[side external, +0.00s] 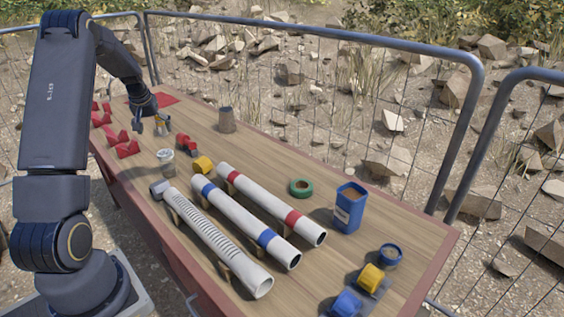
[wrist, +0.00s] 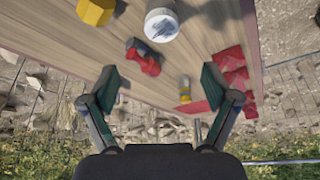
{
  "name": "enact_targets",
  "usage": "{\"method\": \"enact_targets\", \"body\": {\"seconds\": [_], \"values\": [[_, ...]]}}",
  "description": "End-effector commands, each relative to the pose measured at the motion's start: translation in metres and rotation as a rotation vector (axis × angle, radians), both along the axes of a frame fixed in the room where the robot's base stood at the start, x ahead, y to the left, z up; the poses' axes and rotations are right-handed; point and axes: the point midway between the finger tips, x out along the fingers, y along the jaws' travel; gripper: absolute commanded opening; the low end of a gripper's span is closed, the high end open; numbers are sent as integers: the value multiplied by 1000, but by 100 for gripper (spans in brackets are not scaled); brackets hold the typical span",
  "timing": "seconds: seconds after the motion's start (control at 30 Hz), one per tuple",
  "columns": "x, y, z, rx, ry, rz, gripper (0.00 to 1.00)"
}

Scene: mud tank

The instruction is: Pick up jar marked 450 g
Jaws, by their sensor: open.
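A pale, greyish jar (side external: 166,163) stands on the table near its front edge, left of the pipes. In the wrist view a white-rimmed round jar (wrist: 161,24) is at the top centre. No 450 g marking is readable. My gripper (side external: 155,125) is over the table's far left part, beyond the jar. In the wrist view my gripper (wrist: 158,84) has its fingers wide apart and nothing held between them. A small yellow and grey piece (wrist: 184,90) lies near the right finger.
A red valve (side external: 186,145) and yellow fitting (side external: 203,165) are near the jar. Red brackets (side external: 126,146) line the left edge. A ribbed pipe (side external: 218,245) and two banded pipes lie mid-table. A grey cup (side external: 227,120) stands behind. A blue container (side external: 348,208) is right; wire fencing surrounds the back.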

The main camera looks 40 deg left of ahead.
Motion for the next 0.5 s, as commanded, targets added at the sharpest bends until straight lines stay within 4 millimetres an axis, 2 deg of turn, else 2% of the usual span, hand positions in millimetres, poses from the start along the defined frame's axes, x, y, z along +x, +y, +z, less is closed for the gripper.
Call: {"method": "enact_targets", "body": {"seconds": [0.07, 0.4, 0.5], "values": [[-4, 6, -8, -3, 1, 13, 87], [13, 29, -78, -3, 2, 10, 87], [17, 34, -94, -3, 1, 9, 87]]}}
